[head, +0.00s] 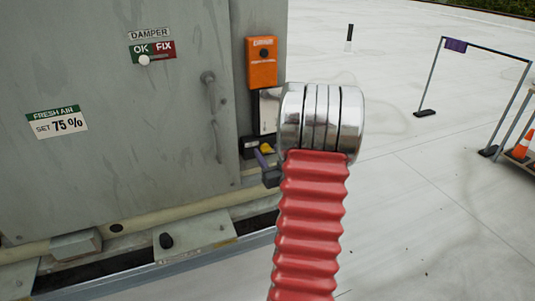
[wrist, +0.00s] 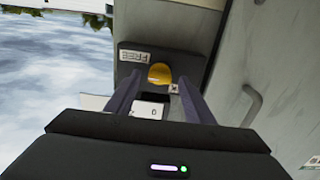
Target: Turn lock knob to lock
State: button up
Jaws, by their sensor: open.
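The lock knob, a yellow rounded knob (wrist: 160,74), sits on a dark plate (wrist: 190,62) in the wrist view. A white label reading FREE (wrist: 134,55) is beside it, turned in the picture. A small pale label (wrist: 173,88) is partly behind a finger and I cannot read it. My gripper (wrist: 158,82) is open, its two dark fingers on either side of the knob's place in the picture. I cannot tell whether they touch it.
A grey cabinet (head: 110,110) fills the left, with a handle (head: 210,95) and a damper plate (head: 152,50). An orange box (head: 262,62) is above my gripper. A pipe (head: 150,219) runs along the base. Open pale roof lies right, with a rail (head: 488,47) and cone (head: 521,146).

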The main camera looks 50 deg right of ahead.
jog(key=shift+w+d, duration=0.15)
jog(key=shift+w, duration=0.1)
jog(key=shift+c, duration=0.2)
jog(key=c, duration=1)
